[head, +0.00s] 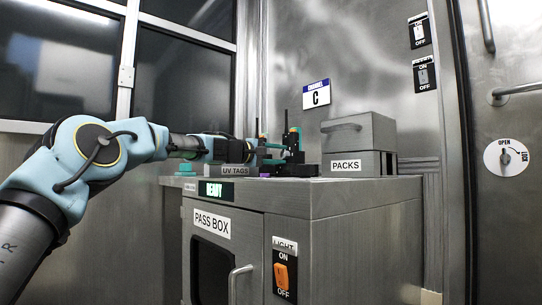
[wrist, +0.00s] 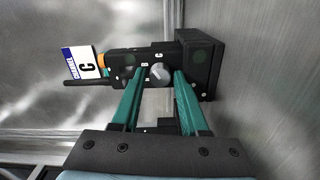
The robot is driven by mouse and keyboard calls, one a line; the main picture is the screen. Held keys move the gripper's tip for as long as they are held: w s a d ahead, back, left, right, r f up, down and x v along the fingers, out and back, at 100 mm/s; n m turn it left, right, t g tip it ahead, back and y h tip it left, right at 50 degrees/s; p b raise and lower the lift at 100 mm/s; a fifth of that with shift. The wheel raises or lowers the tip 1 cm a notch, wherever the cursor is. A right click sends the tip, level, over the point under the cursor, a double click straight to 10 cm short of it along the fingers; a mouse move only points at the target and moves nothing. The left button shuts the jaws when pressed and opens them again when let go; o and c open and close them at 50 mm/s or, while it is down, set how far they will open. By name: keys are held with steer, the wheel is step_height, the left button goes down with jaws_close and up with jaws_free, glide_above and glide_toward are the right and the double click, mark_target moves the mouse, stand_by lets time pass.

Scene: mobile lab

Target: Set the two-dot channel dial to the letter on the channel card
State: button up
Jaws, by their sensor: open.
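The channel card (head: 316,94) is on the metal wall in the head view and reads C. It also shows at the left of the wrist view (wrist: 83,63). A black radio-like unit (wrist: 200,55) has a pale grey faceted dial (wrist: 160,74), with small white marks around it, one of them above the dial. Its dots and setting are too small to tell. My gripper (wrist: 159,80) is open, its teal fingers either side of the dial; contact is unclear. In the head view my gripper (head: 270,153) reaches the unit (head: 293,150) and partly hides it.
The unit stands on the steel pass box (head: 330,200), beside a UV TAGS bin (head: 237,171) and a lidded PACKS box (head: 345,164). An orange LIGHT switch (head: 282,275) is on the front. A door with a round OPEN dial (head: 505,157) is at right.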

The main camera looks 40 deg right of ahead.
steer(key=a, duration=0.3)
steer(key=a+b, duration=0.1)
steer(key=a, duration=0.6)
steer(key=shift+w+a+b, duration=0.25)
steer(key=shift+w+b, duration=0.05)
steer(key=shift+b, duration=0.05)
